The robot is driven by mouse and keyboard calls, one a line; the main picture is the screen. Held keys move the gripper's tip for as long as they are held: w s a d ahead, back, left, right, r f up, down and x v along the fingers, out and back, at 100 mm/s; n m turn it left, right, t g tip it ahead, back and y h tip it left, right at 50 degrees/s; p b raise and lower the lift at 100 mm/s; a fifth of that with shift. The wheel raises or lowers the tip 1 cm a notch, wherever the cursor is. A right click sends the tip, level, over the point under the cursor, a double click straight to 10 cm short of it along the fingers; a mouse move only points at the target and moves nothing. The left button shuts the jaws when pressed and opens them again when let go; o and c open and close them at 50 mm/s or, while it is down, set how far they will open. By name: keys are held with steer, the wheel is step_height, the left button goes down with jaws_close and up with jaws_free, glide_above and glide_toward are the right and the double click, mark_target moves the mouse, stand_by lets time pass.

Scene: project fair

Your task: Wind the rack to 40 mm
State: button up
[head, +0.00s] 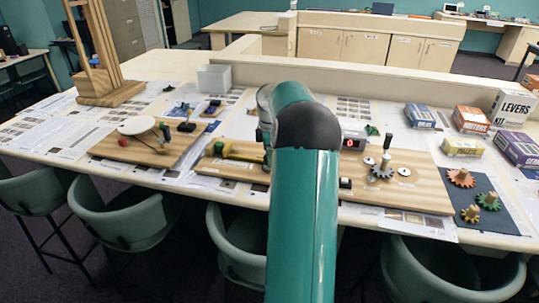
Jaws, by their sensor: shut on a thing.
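A long wooden board (430,190) lies on the table to both sides of my teal arm. On its right part are a grey toothed gear (381,172), an upright peg with a black top (388,142), and pale round discs. A small box with a red lit display (353,139) stands behind them; its reading is too small to tell. On the left part is a yellow and green bar-like piece (238,152). I cannot pick out the rack for certain; my arm covers the board's middle. My gripper is hidden behind my arm, so its hold does not show.
Another wooden board with a white disc (137,126) lies at left, near a wooden frame (98,50) and a clear bin (214,78). Boxes (471,119) and a dark mat with coloured gears (461,178) are at right. Green chairs (128,213) line the front edge.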

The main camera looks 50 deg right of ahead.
steer(key=m, duration=0.3)
steer(key=shift+m, duration=0.3)
steer(key=m, duration=0.3)
steer(key=shift+m, duration=0.3)
steer(key=m, duration=0.3)
steer(key=shift+m, duration=0.4)
steer(key=m, duration=1.1)
steer(key=shift+m, duration=0.4)
steer(key=m, duration=0.3)
steer(key=shift+m, duration=1.9)
